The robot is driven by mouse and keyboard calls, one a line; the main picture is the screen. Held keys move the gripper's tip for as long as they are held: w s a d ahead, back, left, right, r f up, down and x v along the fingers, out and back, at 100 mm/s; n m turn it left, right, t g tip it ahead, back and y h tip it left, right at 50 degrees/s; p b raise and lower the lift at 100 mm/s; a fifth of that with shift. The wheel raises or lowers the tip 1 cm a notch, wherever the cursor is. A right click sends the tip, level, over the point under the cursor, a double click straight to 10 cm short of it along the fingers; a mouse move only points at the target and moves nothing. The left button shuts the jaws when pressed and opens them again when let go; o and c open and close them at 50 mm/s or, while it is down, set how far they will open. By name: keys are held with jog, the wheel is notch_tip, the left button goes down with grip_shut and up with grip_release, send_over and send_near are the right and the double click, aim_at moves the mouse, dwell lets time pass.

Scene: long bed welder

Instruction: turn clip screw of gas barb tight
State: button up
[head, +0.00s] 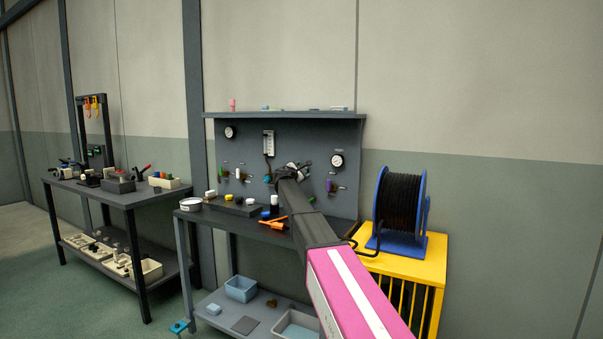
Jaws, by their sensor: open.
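My arm reaches forward to the grey back panel (295,135) of the workbench. My gripper (290,168) is open at the panel's lower middle, small in the picture, below and right of a white flow gauge (268,143). A dark hose hangs below that gauge to a small blue fitting (268,178). Small fittings (223,172) with a green part sit on the panel's left, and others with a purple part (330,186) on its right. I cannot tell which is the gas barb. Its clip screw is too small to see or hidden by my arm.
The bench top (240,225) holds a dark block with small parts, a white round tin (191,203) and an orange tool (273,223). A yellow stand (420,265) with a blue hose reel (400,205) is at right. Another bench (130,195) is at left.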

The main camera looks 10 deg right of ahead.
jog(key=shift+d, duration=0.1)
jog(key=c, duration=0.9)
jog(key=shift+c, duration=0.2)
jog(key=shift+m, duration=0.3)
jog(key=m, duration=1.3)
jog(key=shift+f, duration=0.2)
jog(key=shift+m, duration=0.3)
jog(key=o, duration=0.9)
jog(key=shift+o, duration=0.2)
jog(key=shift+s, duration=0.1)
